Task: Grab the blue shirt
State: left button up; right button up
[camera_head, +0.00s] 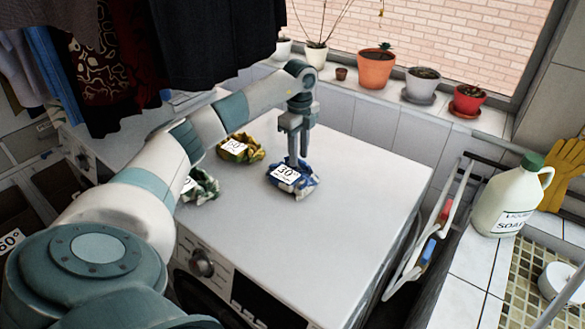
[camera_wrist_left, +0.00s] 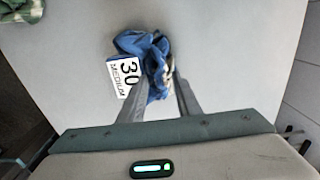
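The blue shirt (camera_head: 293,181) is a crumpled bundle on top of the white washing machine (camera_head: 330,215), with a white tag reading 30. It also shows in the left wrist view (camera_wrist_left: 138,45), with the tag reading "30 MEDIUM". My left gripper (camera_head: 297,162) points straight down onto the shirt. Its two fingers (camera_wrist_left: 160,78) are close together with bunched blue cloth between their tips, so it looks shut on the shirt. The shirt appears to rest on the machine top. My right gripper is not in view.
A yellow patterned cloth (camera_head: 240,149) and a green-white cloth (camera_head: 201,187) lie left of the shirt. Dark clothes (camera_head: 215,40) hang at upper left. Potted plants (camera_head: 375,68) line the window sill. A soap jug (camera_head: 510,196) stands by the sink at right. The machine's front right top is clear.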

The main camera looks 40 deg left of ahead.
pick_arm(q)
jog(key=shift+f, duration=0.15)
grip_shut()
dwell(0.4)
notch_tip(320, 180, up, 5)
jog(key=p, duration=0.3)
jog(key=shift+p, duration=0.3)
jog(key=s+d+r+p, duration=0.3)
jog(key=s+d+r, duration=0.3)
jog(key=s+d, duration=0.2)
jog(key=shift+s+r, duration=0.25)
